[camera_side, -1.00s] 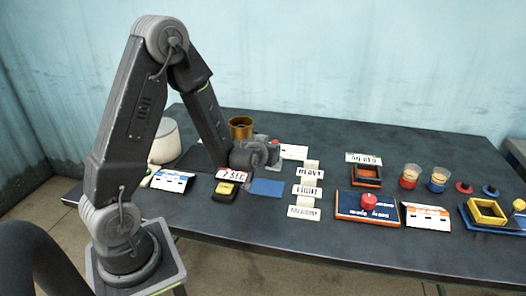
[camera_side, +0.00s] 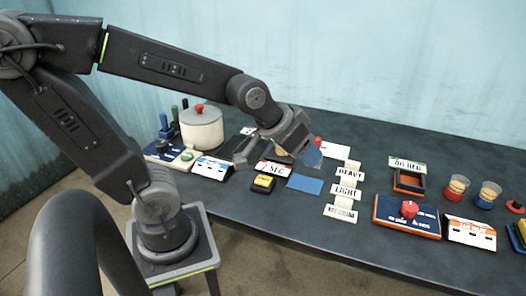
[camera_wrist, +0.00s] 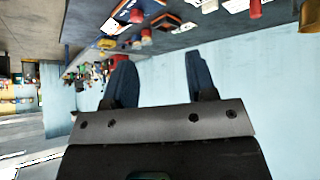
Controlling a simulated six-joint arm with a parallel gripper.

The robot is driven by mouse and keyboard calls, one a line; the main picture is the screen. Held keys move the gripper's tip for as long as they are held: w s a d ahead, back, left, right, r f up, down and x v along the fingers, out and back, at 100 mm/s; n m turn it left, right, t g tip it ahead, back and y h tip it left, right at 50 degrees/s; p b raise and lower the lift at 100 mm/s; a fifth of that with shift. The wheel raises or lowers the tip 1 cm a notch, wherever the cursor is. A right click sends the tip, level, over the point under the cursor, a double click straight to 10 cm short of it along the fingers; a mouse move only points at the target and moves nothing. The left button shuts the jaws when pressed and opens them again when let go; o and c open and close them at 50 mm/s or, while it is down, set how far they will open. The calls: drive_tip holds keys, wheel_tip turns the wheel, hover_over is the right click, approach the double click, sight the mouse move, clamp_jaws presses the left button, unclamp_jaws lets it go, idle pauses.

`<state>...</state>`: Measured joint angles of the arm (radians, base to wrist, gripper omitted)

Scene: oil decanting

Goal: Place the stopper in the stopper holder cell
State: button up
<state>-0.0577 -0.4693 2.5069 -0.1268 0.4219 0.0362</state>
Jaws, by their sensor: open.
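My gripper is over the left-middle of the table in the side view, its grey body tilted and its fingers partly covering what lies behind. In the wrist view my gripper (camera_wrist: 160,78) shows two blue fingers spread apart with nothing between them. I cannot tell which object is the stopper; a small red disc (camera_side: 515,207) lies at the right edge of the side view. A square black frame with orange-red edges (camera_side: 408,182) stands behind a red knob (camera_side: 409,209) on a blue board; I cannot tell if it is the stopper holder cell.
A white pot (camera_side: 202,132) with a red knob stands behind and left of my gripper. Two cups, one with red (camera_side: 457,188) and one with blue (camera_side: 488,194), stand at the right. White label blocks (camera_side: 346,191) and a blue pad (camera_side: 305,184) lie mid-table.

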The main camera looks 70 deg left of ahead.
drive_tip(key=s+r+m+g, duration=0.1)
drive_tip(key=s+r+g, duration=0.1)
drive_tip(key=s, duration=0.7)
drive_tip(key=shift+d, duration=0.45)
